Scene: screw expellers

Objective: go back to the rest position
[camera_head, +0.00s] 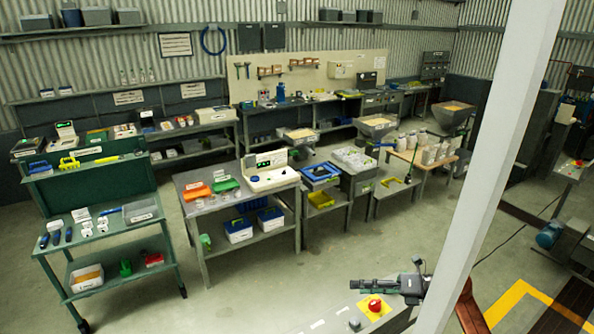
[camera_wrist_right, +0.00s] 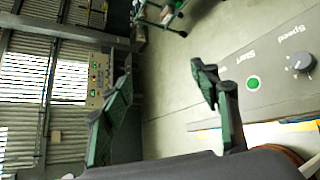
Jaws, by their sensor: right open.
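My right gripper (camera_head: 358,284) shows at the bottom of the head view, pointing left, just above a grey control panel (camera_head: 340,318). In the right wrist view, my right gripper (camera_wrist_right: 162,72) has its two green-black fingers spread wide with nothing between them. The panel's red stop button (camera_head: 374,305) on a yellow base sits just below the gripper in the head view. The wrist view shows the panel's green Start button (camera_wrist_right: 253,83) and its Speed knob (camera_wrist_right: 299,63) to the right of the fingers. My left gripper is not in view.
A white slanted post (camera_head: 500,150) crosses the head view to the right of the gripper. A green cart (camera_head: 110,232), a grey table (camera_head: 205,206) with a white instrument (camera_head: 270,176), and benches stand farther back. Bare floor (camera_head: 255,295) lies left of the panel.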

